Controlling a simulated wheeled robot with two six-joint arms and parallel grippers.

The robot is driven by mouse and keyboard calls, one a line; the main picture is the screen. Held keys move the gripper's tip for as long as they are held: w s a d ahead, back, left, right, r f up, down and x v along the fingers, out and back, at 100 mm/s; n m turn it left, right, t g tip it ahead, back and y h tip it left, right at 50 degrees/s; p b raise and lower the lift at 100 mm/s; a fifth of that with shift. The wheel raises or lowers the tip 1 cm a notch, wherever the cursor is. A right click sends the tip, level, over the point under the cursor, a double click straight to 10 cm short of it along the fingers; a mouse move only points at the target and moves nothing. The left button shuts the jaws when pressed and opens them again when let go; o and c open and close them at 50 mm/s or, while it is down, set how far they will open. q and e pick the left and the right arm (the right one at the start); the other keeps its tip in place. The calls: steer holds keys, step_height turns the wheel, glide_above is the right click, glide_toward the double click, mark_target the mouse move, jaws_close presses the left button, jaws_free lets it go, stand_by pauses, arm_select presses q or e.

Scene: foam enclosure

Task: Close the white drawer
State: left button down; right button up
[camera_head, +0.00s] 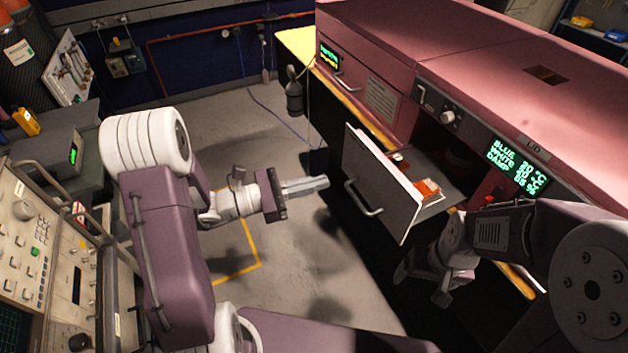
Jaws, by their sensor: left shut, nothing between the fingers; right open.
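The white drawer (372,184) is pulled out from the front of the pink enclosure. Its pale front panel has a bar handle (363,196), and small orange and white items (427,189) lie inside. My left gripper (318,184) is shut and empty, to the left of the drawer front and apart from it, its fingers pointing toward the panel. My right gripper (422,283) is open, low in front of the enclosure and below the drawer's right end. Its fingers are dark and partly in shadow.
An instrument panel (30,240) stands at the left. Grey floor (225,110) lies open between them. A dark bottle-shaped object (294,92) hangs by the bench end.

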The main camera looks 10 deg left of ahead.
arm_select(q)
steer(key=a+f+n+t+y, duration=0.1)
steer(key=a+f+n+t, duration=0.15)
steer(key=a+f, duration=0.2)
steer(key=p, duration=0.1)
glide_toward(357, 166)
steer(key=shift+g, duration=0.25)
steer(key=x, duration=0.7)
steer(key=shift+s+r, duration=0.1)
steer(key=shift+r, duration=0.1)
steer(key=shift+y, duration=0.3)
